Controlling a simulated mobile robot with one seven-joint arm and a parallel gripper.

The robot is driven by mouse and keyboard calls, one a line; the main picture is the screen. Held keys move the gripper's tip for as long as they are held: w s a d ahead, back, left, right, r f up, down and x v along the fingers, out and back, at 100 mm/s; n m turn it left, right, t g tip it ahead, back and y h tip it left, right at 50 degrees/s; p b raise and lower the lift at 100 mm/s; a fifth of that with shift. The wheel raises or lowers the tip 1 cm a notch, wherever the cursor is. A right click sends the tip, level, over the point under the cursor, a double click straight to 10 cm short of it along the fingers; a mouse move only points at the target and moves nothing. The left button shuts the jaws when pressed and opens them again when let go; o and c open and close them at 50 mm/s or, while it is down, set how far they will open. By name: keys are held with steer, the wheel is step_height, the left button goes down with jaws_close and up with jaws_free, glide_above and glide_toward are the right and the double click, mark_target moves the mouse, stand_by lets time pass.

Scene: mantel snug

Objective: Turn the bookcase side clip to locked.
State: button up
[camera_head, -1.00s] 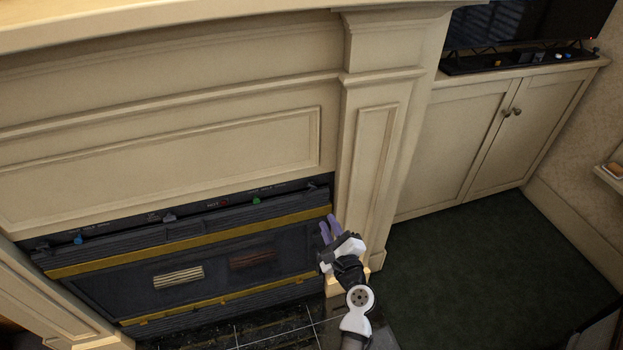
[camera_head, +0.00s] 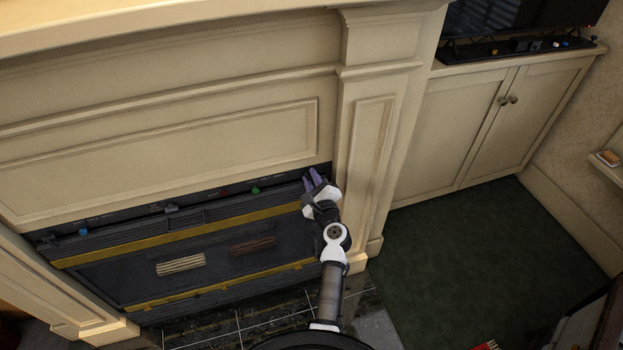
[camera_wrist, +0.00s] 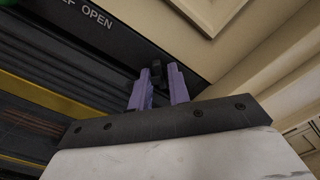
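A small black upright part (camera_wrist: 156,72) stands on the dark strip at the right end of the fireplace insert. It shows in the wrist view; no label on it is readable, so I cannot confirm it is the bookcase side clip. My gripper (camera_head: 314,177) is at that end of the strip in the head view and hides the part there. In the wrist view my gripper's (camera_wrist: 159,82) two purple fingers are apart, with the black part between or just beyond their tips. I cannot tell whether they touch it. Printed letters ending in "OPEN" show farther left.
A cream pillar (camera_head: 370,150) stands close to the right of my gripper. Green carpet (camera_head: 460,250) lies open at right.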

jaws_close()
steer(key=shift+f+n+b, duration=0.1)
steer(key=shift+n+b, duration=0.2)
steer(key=shift+b, duration=0.1)
steer(key=n+b, duration=0.6)
steer(key=n, duration=0.1)
steer(key=shift+n+b, duration=0.3)
steer(key=shift+b, duration=0.1)
stand_by(0.4)
jaws_free()
